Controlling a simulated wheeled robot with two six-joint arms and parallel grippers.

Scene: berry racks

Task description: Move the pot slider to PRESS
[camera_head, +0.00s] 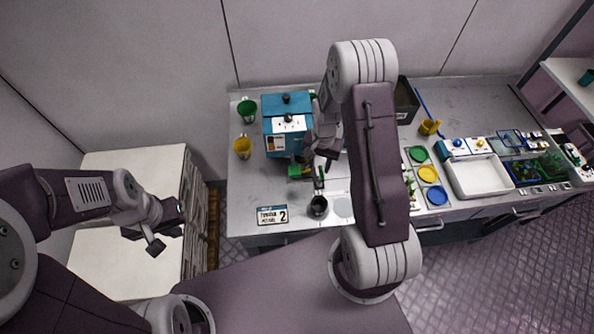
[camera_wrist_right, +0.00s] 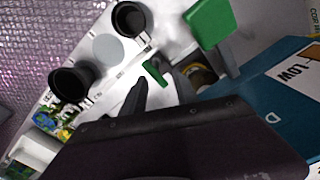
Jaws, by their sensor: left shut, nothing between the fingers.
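The blue machine (camera_head: 287,140) stands near the back left of the table, with a white panel and dark knobs. A corner of it, marked "LOW", also shows in the right wrist view (camera_wrist_right: 268,100). A green block (camera_head: 295,172) is at its front; in the right wrist view the green block (camera_wrist_right: 209,22) sits on a grey stem. I cannot tell whether this is the pot slider, and no PRESS mark is readable. My right gripper (camera_head: 319,178) is low beside the green block, partly hidden by my arm; its jaw opening is unclear. My left gripper (camera_head: 166,238) is shut and empty, away left.
A black cup (camera_head: 318,206) and a pale disc (camera_head: 343,207) are at the front edge. A sign with "2" (camera_head: 272,215) lies left of them. Green (camera_head: 246,110) and yellow (camera_head: 242,148) cups stand left of the machine. A white tray (camera_head: 478,192) is at right.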

